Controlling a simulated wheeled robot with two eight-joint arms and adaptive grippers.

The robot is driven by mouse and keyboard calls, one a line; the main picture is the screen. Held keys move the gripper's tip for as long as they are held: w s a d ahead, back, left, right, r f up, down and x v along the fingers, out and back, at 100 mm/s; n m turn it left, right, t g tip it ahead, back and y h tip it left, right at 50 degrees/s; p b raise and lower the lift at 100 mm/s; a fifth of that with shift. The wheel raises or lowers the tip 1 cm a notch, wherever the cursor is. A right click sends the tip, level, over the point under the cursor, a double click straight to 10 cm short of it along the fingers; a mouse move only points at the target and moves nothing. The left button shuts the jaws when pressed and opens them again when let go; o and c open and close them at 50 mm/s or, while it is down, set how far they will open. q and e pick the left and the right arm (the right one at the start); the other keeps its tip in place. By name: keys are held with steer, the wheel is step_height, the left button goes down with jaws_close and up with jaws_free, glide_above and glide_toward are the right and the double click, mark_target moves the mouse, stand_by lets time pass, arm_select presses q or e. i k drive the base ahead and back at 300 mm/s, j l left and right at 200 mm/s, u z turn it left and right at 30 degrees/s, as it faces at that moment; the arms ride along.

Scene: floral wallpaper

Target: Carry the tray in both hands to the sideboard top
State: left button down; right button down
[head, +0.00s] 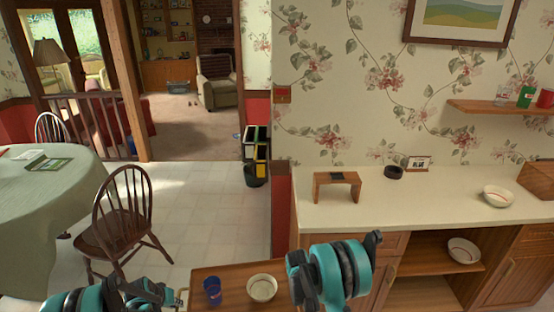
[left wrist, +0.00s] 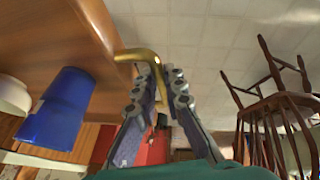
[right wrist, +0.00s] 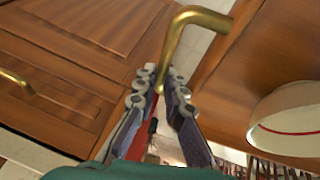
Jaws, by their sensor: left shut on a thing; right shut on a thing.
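The wooden tray (head: 232,272) is at the bottom of the head view, in front of and below the sideboard top (head: 430,212). It bears a blue cup (head: 212,291) and a white bowl (head: 262,288), both upright. My left gripper (head: 178,297) is shut on the tray's left brass handle, which shows in the left wrist view (left wrist: 150,58). My right gripper (right wrist: 160,84) is shut on the other brass handle (right wrist: 180,32); in the head view its fingers are mostly hidden behind its own wrist. The tray's near edge is out of frame.
On the sideboard top are a small wooden stand (head: 337,180), a dark ring-shaped thing (head: 393,172), a small framed card (head: 418,163), a bowl (head: 497,196) and a wooden box (head: 538,180). The middle front is clear. A chair (head: 122,215) and round table (head: 50,190) stand left.

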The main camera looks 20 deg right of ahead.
mark_target(414, 197)
steer(key=k+l+z, duration=0.1)
steer(key=l, duration=0.5)
steer(key=k+l+z, duration=0.1)
steer(key=l, duration=0.5)
steer(key=l+z, duration=0.1)
steer(key=l, duration=0.55)
